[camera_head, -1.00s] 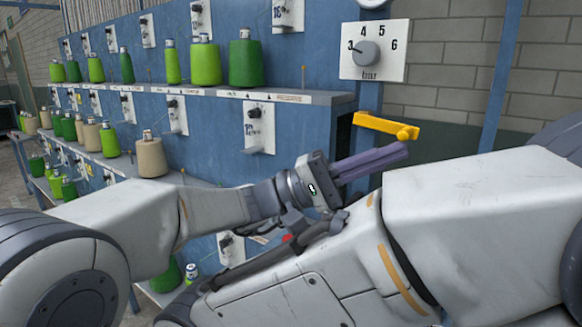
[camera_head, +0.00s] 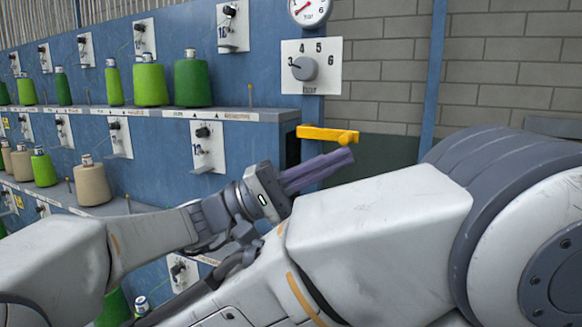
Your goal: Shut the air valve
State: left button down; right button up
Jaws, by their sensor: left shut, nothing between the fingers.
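A yellow lever handle (camera_head: 327,134), which looks like the air valve's, sticks out level to the right from the blue machine's end post. My left gripper (camera_head: 349,157) has purple fingers, shut together with nothing between them. Its fingertips point right and slightly up, just below the lever's free end in the picture. Whether they touch the lever or are at its depth I cannot tell. The lever's mount and valve body are not clearly visible. My right gripper does not show.
A numbered dial plate (camera_head: 311,67) and a round gauge (camera_head: 310,8) sit above the lever. Shelves with green spools (camera_head: 193,82) and a beige cone (camera_head: 92,183) are at left. A blue post (camera_head: 432,75) stands at right. My white arm links fill the foreground.

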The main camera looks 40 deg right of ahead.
pick_arm(q)
jog(key=w+a+f+b, duration=0.5)
jog(key=a+f+b, duration=0.1)
jog(key=f, duration=0.2)
jog(key=shift+a+f, duration=0.2)
jog(key=shift+f, duration=0.1)
jog(key=shift+w, duration=0.1)
